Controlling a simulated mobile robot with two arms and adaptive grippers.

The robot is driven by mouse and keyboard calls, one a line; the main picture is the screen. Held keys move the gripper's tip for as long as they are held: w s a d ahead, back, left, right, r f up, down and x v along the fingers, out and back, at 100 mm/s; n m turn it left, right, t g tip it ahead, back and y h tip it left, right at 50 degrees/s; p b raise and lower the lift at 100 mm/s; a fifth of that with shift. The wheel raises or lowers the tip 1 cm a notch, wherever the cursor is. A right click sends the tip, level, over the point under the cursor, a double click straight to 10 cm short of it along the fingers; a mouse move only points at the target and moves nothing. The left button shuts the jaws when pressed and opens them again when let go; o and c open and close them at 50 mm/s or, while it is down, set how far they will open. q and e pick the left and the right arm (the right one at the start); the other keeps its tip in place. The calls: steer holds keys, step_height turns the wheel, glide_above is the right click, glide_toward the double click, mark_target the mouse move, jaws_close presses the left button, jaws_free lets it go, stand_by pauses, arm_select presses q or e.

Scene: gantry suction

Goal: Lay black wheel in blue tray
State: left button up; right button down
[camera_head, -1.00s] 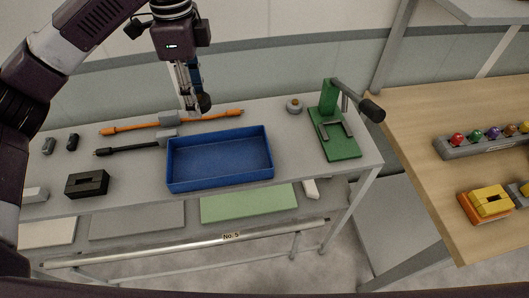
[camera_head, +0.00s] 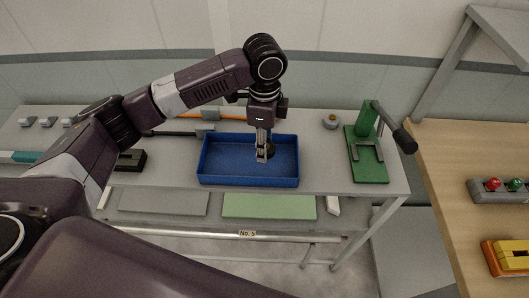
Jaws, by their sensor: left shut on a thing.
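The blue tray (camera_head: 221,181) sits on the grey table, open side up and with no other object visible in it. My left gripper (camera_head: 263,158) points down over the right half of the tray, its fingertips within the tray's outline. It is shut on the black wheel (camera_head: 270,150), a small dark round piece partly hidden by the fingers. I cannot tell whether the wheel touches the tray floor. My right gripper is not in view.
A green press (camera_head: 368,160) with a black-handled lever stands right of the tray. A wooden table (camera_head: 450,190) with coloured knobs is at the right.

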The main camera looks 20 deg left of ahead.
arm_select(q)
steer(key=shift+f, duration=0.7)
step_height(320, 180, down, 4)
steer(key=shift+r+p, duration=0.15)
steer(key=shift+p, duration=0.35)
steer(key=o, duration=1.3)
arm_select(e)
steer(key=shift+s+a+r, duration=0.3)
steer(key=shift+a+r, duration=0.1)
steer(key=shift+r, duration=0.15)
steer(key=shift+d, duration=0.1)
arm_select(q)
steer(key=shift+w+r+b, duration=0.1)
steer(key=shift+r+b, duration=0.2)
steer(key=shift+r, duration=0.15)
step_height(320, 180, up, 10)
steer(key=b, duration=0.3)
steer(key=shift+r, duration=0.55)
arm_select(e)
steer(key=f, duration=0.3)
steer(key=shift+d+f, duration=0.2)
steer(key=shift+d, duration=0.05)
